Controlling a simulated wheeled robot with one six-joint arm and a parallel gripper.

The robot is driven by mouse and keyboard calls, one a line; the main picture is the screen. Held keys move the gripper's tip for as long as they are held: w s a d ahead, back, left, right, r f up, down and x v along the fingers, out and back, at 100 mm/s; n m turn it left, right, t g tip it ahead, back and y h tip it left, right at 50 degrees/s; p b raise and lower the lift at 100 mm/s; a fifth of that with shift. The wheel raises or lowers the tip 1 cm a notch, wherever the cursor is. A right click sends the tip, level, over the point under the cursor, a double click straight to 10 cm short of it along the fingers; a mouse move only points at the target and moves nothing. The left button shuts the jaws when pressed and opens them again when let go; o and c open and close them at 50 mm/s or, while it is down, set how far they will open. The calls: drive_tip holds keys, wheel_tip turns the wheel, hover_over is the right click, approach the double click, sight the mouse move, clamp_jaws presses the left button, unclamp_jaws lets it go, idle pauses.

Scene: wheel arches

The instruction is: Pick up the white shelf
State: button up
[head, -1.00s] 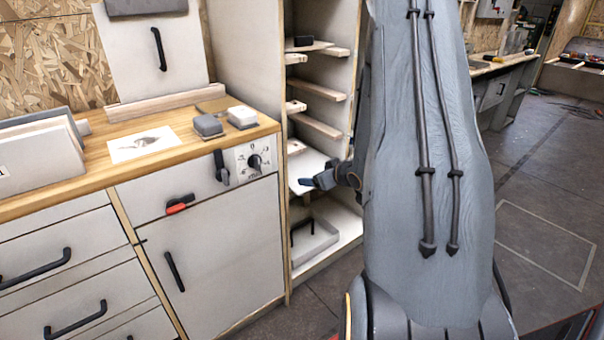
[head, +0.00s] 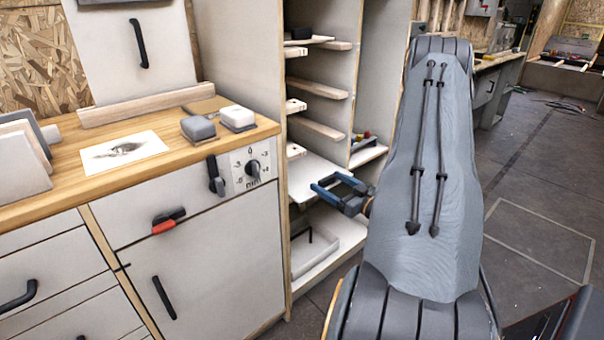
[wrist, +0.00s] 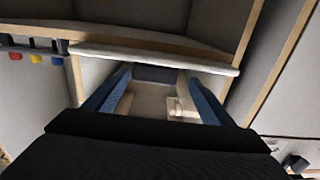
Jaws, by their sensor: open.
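The white shelf (head: 308,178) is a thin white board lying flat in the tall open cabinet, below several wooden rails in the head view. Its pale front edge (wrist: 150,57) crosses the upper part of the wrist view. My gripper (head: 325,181) has blue fingers spread apart with nothing held, at the front of the shelf. In the wrist view my gripper (wrist: 157,80) points toward the shelf edge, one finger on each side. Whether the fingers touch the board I cannot tell. Part of the shelf is hidden by the gripper.
A white tray (head: 318,246) sits in the cabinet below. Wooden rails (head: 318,88) stick out above. A wooden-topped workbench (head: 70,170) with drawers stands left of the cabinet. Open floor (head: 530,220) lies to the right.

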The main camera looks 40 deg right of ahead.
sight(318, 172)
drive_tip(key=shift+w, duration=0.85)
drive_tip(key=shift+w+d+r, duration=0.1)
drive_tip(key=shift+w+d, duration=0.15)
drive_tip(key=shift+w, duration=0.25)
drive_tip(key=w, duration=0.4)
drive_tip(key=shift+w+r, duration=0.1)
drive_tip(key=c, duration=1.3)
drive_tip(key=shift+c, duration=0.7)
drive_tip(key=shift+r, duration=0.2)
